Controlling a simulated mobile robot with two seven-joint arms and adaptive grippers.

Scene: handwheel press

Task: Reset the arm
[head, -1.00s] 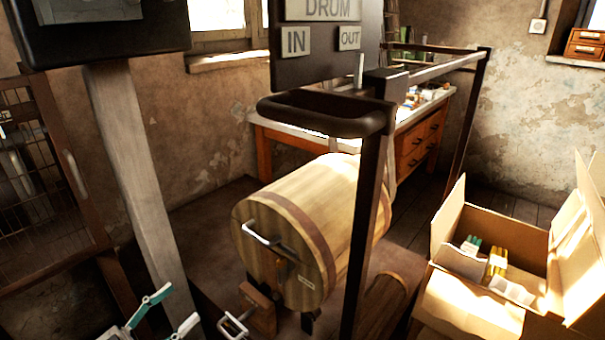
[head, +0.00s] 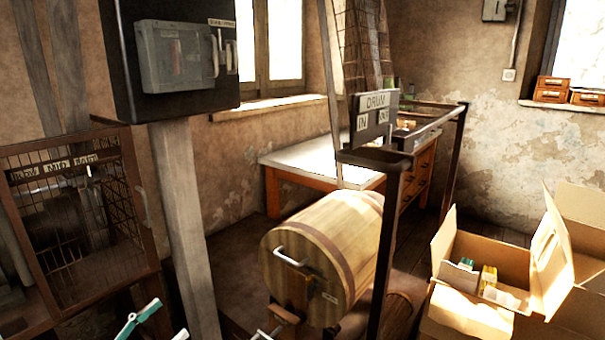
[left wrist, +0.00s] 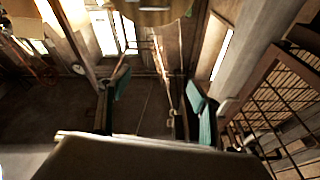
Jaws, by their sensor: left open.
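My left gripper (head: 160,327) shows at the bottom edge of the head view, left of the drum. Its two teal-tipped fingers stand apart with nothing between them. In the left wrist view the same fingers (left wrist: 158,92) are spread wide, and the gap between them is empty. The gripper touches nothing that I can see. Most of my left arm is below the head view. My right gripper is in neither view.
A wooden drum (head: 340,240) with a metal handle stands right of the gripper. A grey post (head: 185,230) carries a switch box (head: 175,57). A wire cage (head: 75,225) stands at left. A frame with a DRUM sign (head: 373,118) and an open carton (head: 470,255) are at right.

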